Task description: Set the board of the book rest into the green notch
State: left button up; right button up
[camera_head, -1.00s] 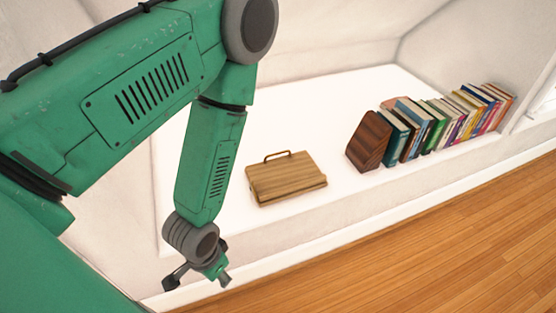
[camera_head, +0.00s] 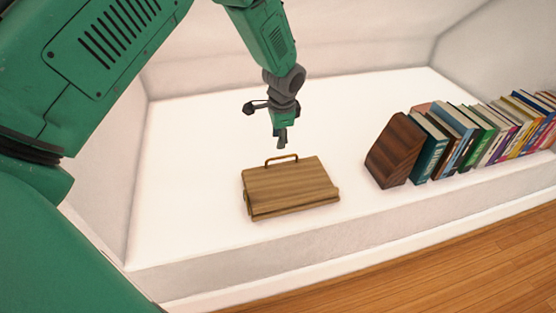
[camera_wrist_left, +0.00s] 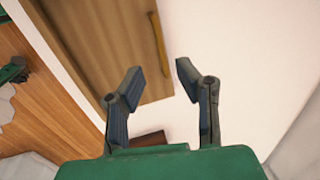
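The book rest's wooden board (camera_head: 290,187) lies at a low slant on the white ledge in the head view, with a ledge strip along its front edge. A bronze handle (camera_head: 281,159) stands at its back edge. No green notch can be made out. My left gripper (camera_head: 281,146) hangs pointing down above and just behind the handle. In the left wrist view, its two fingers (camera_wrist_left: 155,82) are spread with nothing between them. The board (camera_wrist_left: 110,40) and handle (camera_wrist_left: 159,42) lie beyond the fingertips there, apart from them. My right gripper is not in view.
A dark wooden bookend (camera_head: 397,150) and a row of several books (camera_head: 470,135) stand to the right on the white ledge (camera_head: 180,200). The ledge is clear left of and behind the book rest. A wooden floor (camera_head: 450,255) lies below its front edge.

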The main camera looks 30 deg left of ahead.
aim_at(277, 158)
pick_arm(q)
jog(key=f, duration=0.2)
jog(key=a+f+b, duration=0.1)
jog(key=f, duration=0.1)
jog(key=f+b, duration=0.1)
jog(key=f, duration=0.2)
jog(key=shift+w+a, duration=0.15)
jog(key=shift+w, duration=0.25)
jog(key=shift+w+f+b, duration=0.1)
jog(key=shift+f+b, duration=0.3)
jog(key=shift+f, duration=0.25)
grip_shut()
